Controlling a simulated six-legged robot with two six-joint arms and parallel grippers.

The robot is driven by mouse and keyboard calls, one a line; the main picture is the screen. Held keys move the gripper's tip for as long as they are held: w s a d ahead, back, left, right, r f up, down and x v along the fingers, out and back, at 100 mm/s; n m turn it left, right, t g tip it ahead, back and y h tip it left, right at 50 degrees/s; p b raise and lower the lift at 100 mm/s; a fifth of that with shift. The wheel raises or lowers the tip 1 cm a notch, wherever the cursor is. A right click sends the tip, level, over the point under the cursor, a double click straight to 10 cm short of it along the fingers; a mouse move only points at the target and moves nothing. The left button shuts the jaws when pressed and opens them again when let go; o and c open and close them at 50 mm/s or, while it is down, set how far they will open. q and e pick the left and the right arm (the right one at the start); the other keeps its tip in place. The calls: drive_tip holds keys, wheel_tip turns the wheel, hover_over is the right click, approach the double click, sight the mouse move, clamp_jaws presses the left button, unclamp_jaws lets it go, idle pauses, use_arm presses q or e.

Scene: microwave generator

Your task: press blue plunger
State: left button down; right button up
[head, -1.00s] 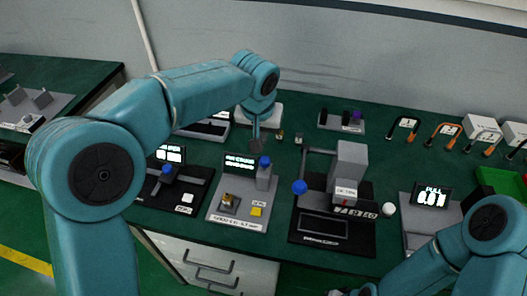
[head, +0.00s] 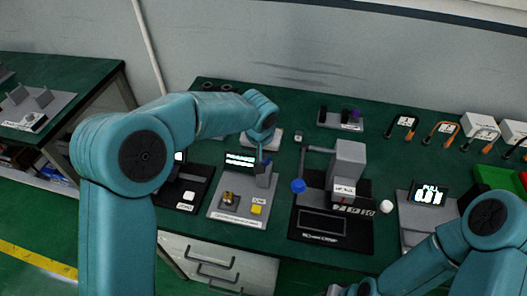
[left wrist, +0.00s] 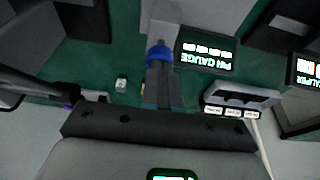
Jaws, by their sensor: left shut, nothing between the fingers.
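The blue plunger is a blue cap on a grey post of the pin gauge station (head: 228,203). In the left wrist view the blue plunger (left wrist: 159,53) shows directly beyond the fingertips. My left gripper (head: 261,150) is shut and empty, pointing down at the top of the post. In the head view it largely covers the cap. In the left wrist view the shut fingers (left wrist: 157,80) meet the cap's outline; I cannot tell if they touch it or how far it is pressed.
A black press (head: 331,228) with a blue-knobbed lever (head: 298,186) stands just right of the station. A black device (head: 184,192) stands to its left, partly behind my left arm. A "PULL" tester (head: 428,205) is farther right. Green table shows between them.

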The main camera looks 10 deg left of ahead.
use_arm(q)
wheel_tip(320, 180, down, 3)
drive_tip(key=b, duration=0.2)
drive_tip(key=shift+r+b, duration=0.2)
drive_tip(key=shift+b, duration=0.15)
drive_tip(key=shift+s+r, duration=0.1)
drive_tip(key=shift+r, duration=0.1)
drive_tip(key=shift+f, duration=0.1)
drive_tip(key=shift+r, duration=0.45)
drive_tip(key=b+v, duration=0.1)
drive_tip(key=v, duration=1.5)
